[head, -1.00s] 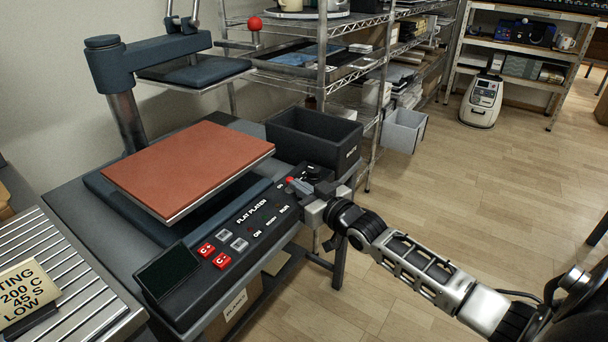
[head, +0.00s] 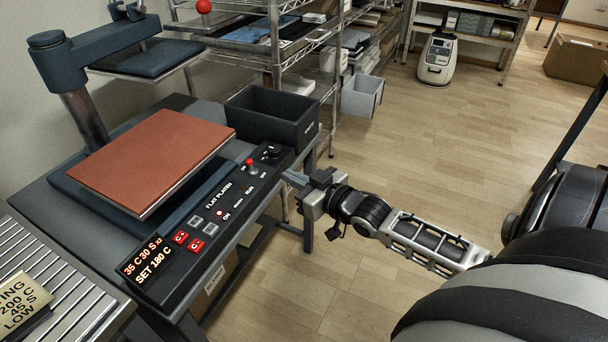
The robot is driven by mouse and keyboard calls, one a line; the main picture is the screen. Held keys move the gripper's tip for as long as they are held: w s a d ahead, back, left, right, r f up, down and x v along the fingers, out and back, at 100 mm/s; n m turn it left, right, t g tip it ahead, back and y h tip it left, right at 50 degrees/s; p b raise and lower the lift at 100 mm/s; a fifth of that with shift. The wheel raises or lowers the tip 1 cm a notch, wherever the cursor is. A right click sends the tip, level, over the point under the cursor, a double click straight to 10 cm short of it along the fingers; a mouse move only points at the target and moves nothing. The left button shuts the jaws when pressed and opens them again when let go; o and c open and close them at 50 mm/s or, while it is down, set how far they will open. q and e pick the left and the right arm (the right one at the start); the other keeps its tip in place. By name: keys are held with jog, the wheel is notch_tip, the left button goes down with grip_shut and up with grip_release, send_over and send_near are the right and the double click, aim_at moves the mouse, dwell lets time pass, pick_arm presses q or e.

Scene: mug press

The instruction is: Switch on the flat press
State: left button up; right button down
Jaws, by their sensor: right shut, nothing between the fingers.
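The flat press stands on a dark table (head: 25,197), with a reddish-brown pad (head: 152,160) on its lower platen and a dark upper platen (head: 150,58) swung off behind it. Its control panel (head: 205,232) carries a red-tipped toggle switch (head: 250,163) at the far end, a dark knob (head: 271,152) and red buttons (head: 197,244). The display (head: 146,261) is lit and reads "35 C 30 S x2, SET 180 C". My right gripper (head: 290,180) is shut and empty, just off the panel's right edge. My left gripper is not in view.
A dark open bin (head: 272,117) stands behind the panel. A slatted metal surface (head: 60,300) with a settings sign (head: 22,303) is at the front left. Wire shelving (head: 255,65) rises behind.

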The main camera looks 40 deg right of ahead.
jog(key=s, duration=0.1)
jog(key=s+r, duration=0.1)
jog(key=shift+s+d, duration=0.15)
jog(key=shift+s, duration=0.2)
